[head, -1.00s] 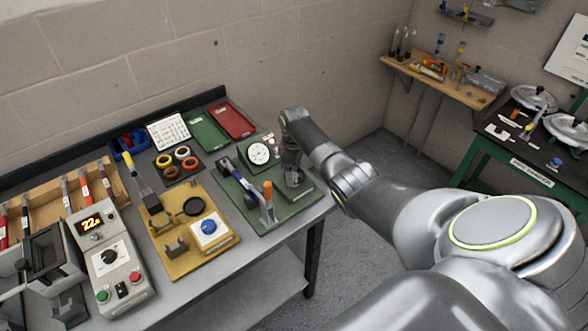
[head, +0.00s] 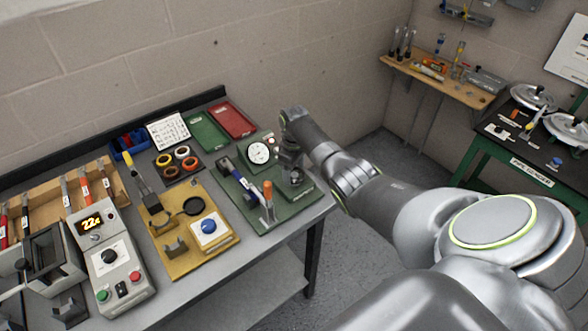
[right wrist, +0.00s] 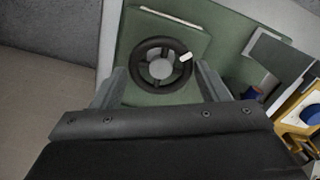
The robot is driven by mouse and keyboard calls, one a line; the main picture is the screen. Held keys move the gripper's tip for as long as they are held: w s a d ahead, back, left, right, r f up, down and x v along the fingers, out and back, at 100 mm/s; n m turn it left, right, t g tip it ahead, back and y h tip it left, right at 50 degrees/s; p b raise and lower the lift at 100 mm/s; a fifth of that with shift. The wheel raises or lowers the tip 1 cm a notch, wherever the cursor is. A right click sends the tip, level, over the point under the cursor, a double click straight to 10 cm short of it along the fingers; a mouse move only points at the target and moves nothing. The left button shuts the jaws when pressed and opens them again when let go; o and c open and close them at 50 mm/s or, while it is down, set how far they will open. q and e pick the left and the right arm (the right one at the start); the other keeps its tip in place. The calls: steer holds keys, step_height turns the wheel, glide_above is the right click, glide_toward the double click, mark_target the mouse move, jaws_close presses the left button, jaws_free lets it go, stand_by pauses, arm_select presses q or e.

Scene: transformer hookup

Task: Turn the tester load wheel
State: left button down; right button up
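The load wheel (right wrist: 163,63) is a dark spoked ring with a small white mark on its rim, on a green plate. In the head view the wheel (head: 296,178) sits at the right end of the green tester board (head: 262,220), near a round white dial (head: 258,153). My right gripper (right wrist: 161,75) is open over the wheel, with one finger on each side of it. I cannot tell whether the fingers touch the rim. In the head view my right gripper (head: 292,168) points down at the wheel. My left gripper is out of view.
A yellow board (head: 190,255) is farther left. The table's right edge is close.

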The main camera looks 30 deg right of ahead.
mark_target(294, 173)
steer(key=o, duration=0.4)
steer(key=shift+c, duration=0.2)
step_height(294, 173, up, 18)
steer(key=shift+f+b, duration=0.25)
steer(key=shift+b, duration=0.05)
stand_by(1.2)
